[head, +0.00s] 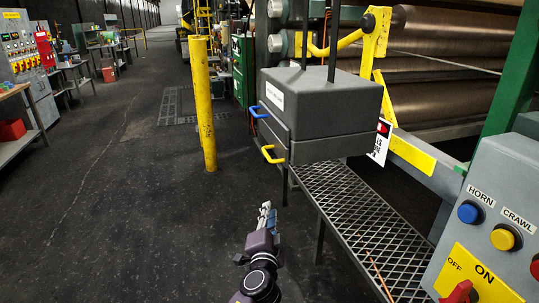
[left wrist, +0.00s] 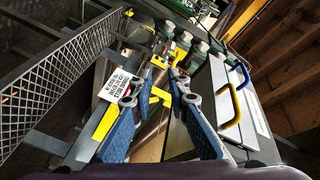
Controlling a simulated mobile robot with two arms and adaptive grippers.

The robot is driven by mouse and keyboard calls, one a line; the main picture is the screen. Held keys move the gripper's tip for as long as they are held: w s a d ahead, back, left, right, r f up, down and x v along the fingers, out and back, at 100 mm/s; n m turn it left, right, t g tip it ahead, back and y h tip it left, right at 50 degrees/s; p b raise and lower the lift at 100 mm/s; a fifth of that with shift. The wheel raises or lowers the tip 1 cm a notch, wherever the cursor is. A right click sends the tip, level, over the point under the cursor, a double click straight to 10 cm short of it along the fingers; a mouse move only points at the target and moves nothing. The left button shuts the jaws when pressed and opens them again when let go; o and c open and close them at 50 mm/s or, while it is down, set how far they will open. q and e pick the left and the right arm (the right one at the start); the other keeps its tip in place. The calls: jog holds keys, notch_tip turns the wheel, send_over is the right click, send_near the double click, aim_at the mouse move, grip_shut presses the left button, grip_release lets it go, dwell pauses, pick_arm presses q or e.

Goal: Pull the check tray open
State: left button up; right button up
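A grey metal box (head: 320,97) stands at the right of the aisle. Its left-facing front carries a blue handle (head: 259,112) and, lower down, a yellow handle (head: 271,154); I cannot tell which belongs to the check tray. The front looks closed. My left gripper (head: 267,211) is below and in front of the yellow handle, apart from it. In the left wrist view its blue-padded fingers (left wrist: 156,92) are spread and empty; the yellow handle (left wrist: 237,108) and blue handle (left wrist: 245,76) lie to their right. My right gripper is not in view.
A mesh shelf (head: 365,225) runs below the box. A yellow post (head: 204,105) stands left of it. A control panel (head: 490,225) with buttons is at the right front, near large rollers (head: 450,75). The aisle floor (head: 110,190) at left is clear.

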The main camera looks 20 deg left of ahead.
pick_arm(q)
notch_tip(320, 180, up, 7)
jog(key=t, duration=0.1)
jog(key=t+y, duration=0.1)
jog(key=y, duration=0.1)
send_near(268, 155)
jog(key=x, duration=0.4)
jog(key=p+x, duration=0.1)
jog(key=x, duration=0.3)
jog(key=shift+w+a+f+p, duration=0.1)
jog(key=shift+w+f+p, duration=0.15)
jog(key=shift+p, duration=0.1)
jog(key=shift+w+a+r, duration=0.15)
jog(key=shift+w+a, duration=0.05)
jog(key=shift+w, duration=0.65)
grip_shut()
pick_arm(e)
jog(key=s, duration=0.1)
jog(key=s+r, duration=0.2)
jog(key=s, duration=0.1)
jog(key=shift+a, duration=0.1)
pick_arm(q)
jog(key=shift+n, duration=0.3)
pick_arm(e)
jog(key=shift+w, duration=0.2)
